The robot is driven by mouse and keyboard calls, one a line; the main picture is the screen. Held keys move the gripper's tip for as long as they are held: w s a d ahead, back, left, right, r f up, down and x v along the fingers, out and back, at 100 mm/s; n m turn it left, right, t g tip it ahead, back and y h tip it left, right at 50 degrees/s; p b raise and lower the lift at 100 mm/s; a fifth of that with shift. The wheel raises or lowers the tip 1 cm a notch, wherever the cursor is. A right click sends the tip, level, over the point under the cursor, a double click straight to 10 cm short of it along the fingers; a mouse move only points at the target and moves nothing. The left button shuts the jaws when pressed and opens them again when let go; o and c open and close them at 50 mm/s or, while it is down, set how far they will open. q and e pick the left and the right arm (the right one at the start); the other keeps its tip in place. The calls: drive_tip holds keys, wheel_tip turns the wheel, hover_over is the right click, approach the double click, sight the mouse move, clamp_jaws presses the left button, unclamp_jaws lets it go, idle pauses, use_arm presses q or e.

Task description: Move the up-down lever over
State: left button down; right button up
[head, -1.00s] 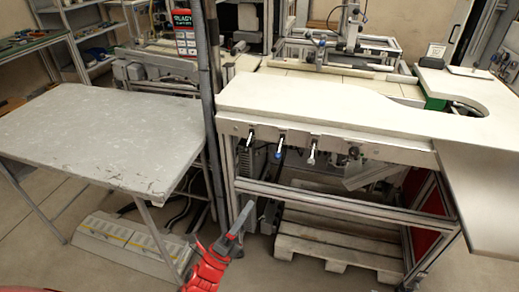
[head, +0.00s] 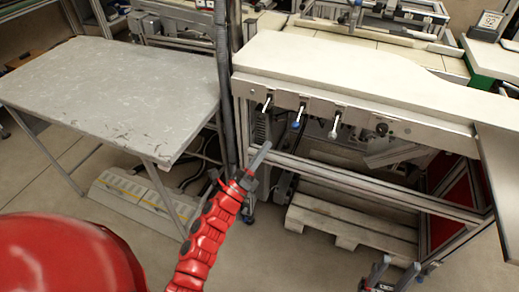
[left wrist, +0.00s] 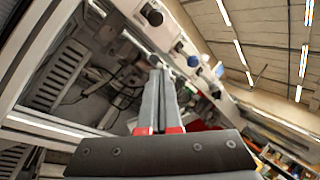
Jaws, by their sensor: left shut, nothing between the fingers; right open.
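Several small levers hang in a row from the metal rail under the front edge of the white worktop: a chrome one with a dark base (head: 267,104), a blue-tipped one (head: 297,122) and a pale-tipped one (head: 334,130). I cannot tell which is the up-down lever. My left gripper (head: 264,148) is shut and empty, just below the leftmost lever and apart from it. In the left wrist view its fingers (left wrist: 157,85) point toward the rail, with a blue knob (left wrist: 193,61) beyond them. My right gripper (head: 393,272) is open and empty at the bottom edge.
The white worktop (head: 330,70) stands on an aluminium frame, whose crossbar (head: 370,186) runs below the levers. A wooden pallet (head: 345,225) lies under it. A grey table (head: 110,90) stands left, beside a dark vertical post (head: 226,90). A round dark knob (head: 381,129) sits right of the levers.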

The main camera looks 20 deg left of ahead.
sight(265, 109)
use_arm(q)
drive_tip(key=w+a+r+p, duration=0.1)
drive_tip(key=w+r, duration=0.3)
drive_tip(key=shift+w+a+r+p, duration=0.15)
drive_tip(key=shift+w+r+p, duration=0.05)
drive_tip(key=shift+r+p, duration=0.15)
idle(0.3)
